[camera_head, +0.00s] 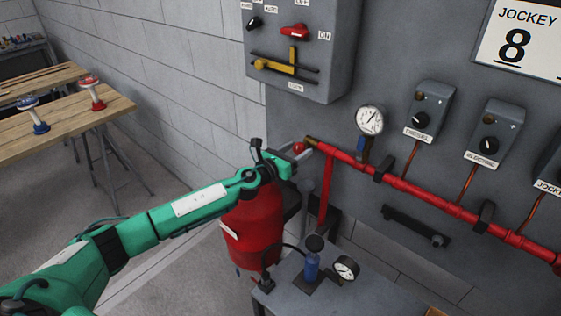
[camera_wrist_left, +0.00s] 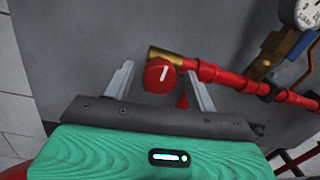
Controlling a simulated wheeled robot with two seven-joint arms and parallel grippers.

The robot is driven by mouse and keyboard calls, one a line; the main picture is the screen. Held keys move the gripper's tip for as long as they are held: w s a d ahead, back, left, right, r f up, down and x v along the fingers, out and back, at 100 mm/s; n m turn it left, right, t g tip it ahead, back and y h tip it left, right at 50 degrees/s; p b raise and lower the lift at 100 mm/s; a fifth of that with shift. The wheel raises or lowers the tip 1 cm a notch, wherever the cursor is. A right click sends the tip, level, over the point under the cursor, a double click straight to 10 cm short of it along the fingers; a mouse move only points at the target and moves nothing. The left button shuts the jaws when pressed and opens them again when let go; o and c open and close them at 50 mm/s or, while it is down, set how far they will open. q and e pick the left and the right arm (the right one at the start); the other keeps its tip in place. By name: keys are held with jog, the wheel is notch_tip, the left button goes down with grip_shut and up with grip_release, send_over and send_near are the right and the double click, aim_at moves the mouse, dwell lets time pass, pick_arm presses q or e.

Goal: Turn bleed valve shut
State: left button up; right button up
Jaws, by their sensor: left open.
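The bleed valve appears to be the round red knob (camera_wrist_left: 160,76) with a white line, at the brass end (camera_wrist_left: 158,54) of the red pipe. In the head view the red knob (camera_head: 298,148) shows small beside the brass pipe end (camera_head: 311,142). My left gripper (camera_head: 300,150) reaches in from the left at the pipe end. In the left wrist view the left gripper (camera_wrist_left: 160,80) is open, with one finger on each side of the knob. I cannot tell whether the fingers touch it. My right gripper is not in view.
The red pipe (camera_head: 400,183) runs along the grey wall, with a pressure gauge (camera_head: 369,120) above it. A grey control box (camera_head: 300,45) hangs above the gripper. A red tank (camera_head: 252,232) and a grey bench (camera_head: 330,290) stand below. A wooden table (camera_head: 60,125) is at the left.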

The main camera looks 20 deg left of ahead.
pick_arm(q)
jog(key=b+v, duration=0.3)
jog(key=v, duration=1)
jog(key=shift+f, duration=0.15)
